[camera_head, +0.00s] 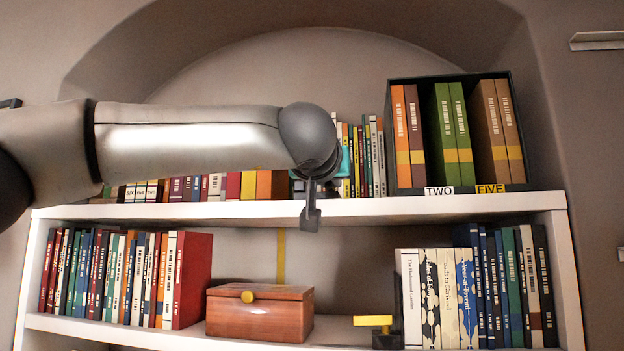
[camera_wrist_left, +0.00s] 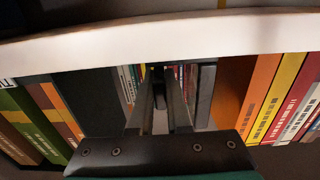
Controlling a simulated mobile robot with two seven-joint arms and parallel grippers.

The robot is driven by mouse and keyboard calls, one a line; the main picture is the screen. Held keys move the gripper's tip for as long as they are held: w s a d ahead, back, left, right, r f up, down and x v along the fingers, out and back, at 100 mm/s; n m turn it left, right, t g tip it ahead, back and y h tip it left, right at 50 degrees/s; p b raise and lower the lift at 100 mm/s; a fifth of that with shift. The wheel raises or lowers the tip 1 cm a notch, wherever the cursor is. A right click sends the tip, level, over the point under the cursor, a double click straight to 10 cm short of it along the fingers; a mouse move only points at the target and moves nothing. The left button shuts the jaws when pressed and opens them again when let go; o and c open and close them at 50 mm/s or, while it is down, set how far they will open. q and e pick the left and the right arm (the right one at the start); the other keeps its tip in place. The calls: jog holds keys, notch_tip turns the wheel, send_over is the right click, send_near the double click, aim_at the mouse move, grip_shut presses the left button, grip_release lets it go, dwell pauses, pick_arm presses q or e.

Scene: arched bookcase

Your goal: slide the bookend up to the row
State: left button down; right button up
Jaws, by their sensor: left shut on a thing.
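My left gripper shows in the left wrist view (camera_wrist_left: 160,72), its two dark fingers reaching in over the upper shelf. It is shut on what looks like the bookend, a dark grey upright slab (camera_wrist_left: 205,95) beside the fingers; the grip itself is hard to make out. The slab stands close to the orange end book (camera_wrist_left: 262,85) of the row; I cannot tell if they touch. The row of books (camera_head: 215,187) there ends in orange books (camera_head: 264,185). My right gripper is not in view.
Slim books (camera_head: 375,155) and a dark box (camera_head: 391,130) of thick books stand right of my gripper on the upper shelf (camera_head: 400,207). Below are a wooden chest (camera_head: 259,315), books (camera_head: 190,280) and a yellow-tabbed black piece (camera_head: 373,321). The wrist view looks upside down.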

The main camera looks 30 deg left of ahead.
pick_arm(q)
jog(key=shift+a, duration=0.15)
jog(key=shift+s+a, duration=0.3)
jog(key=shift+a, duration=0.6)
jog(key=shift+s+a, duration=0.3)
jog(key=shift+a, duration=0.6)
jog(key=c, duration=0.9)
grip_release()
jog(key=shift+a, duration=0.1)
jog(key=shift+s+d, duration=0.25)
jog(key=shift+s, duration=0.35)
jog(key=b+v, duration=0.3)
jog(key=v, duration=1.1)
